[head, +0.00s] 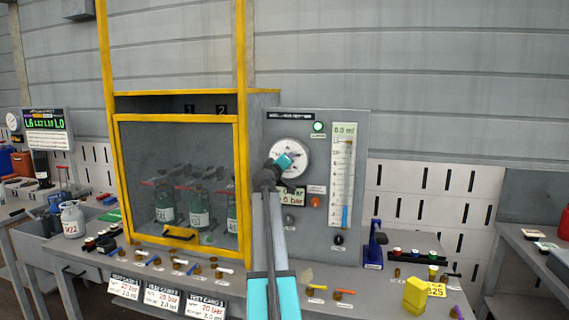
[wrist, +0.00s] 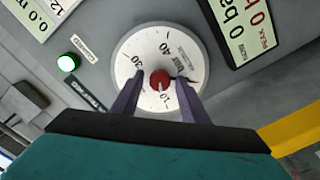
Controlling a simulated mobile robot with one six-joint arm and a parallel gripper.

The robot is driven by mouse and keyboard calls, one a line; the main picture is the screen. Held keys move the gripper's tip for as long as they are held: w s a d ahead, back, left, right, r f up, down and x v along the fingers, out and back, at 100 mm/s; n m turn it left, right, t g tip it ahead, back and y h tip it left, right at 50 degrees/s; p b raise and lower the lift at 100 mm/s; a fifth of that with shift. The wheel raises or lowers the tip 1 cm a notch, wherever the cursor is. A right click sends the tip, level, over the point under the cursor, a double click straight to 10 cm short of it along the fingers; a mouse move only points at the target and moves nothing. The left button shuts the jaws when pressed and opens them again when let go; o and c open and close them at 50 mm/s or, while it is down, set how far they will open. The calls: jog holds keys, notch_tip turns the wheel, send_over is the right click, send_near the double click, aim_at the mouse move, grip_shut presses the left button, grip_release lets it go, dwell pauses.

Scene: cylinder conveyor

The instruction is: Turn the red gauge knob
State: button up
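The red gauge knob (wrist: 160,79) sits at the centre of a round white dial (wrist: 135,55) in the wrist view. My gripper (wrist: 158,88) is open, one finger on each side of the knob, with gaps between the fingers and the knob. I cannot tell how far the fingertips are from the dial face. In the head view my teal gripper (head: 284,162) is in front of the dial (head: 300,147) on the grey panel and hides the knob.
A green lamp (wrist: 67,63) and digital displays surround the dial. A yellow-framed cabinet (head: 118,180) with gas bottles stands left of the panel. The bench (head: 340,283) below holds several small fittings and a yellow block (head: 415,294).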

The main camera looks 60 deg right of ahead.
jog(key=shift+a, duration=0.1)
dwell(0.3)
jog(key=b+v, duration=0.2)
jog(key=v, duration=1.1)
jog(key=shift+s+a, duration=0.2)
jog(key=shift+a, duration=0.1)
dwell(0.5)
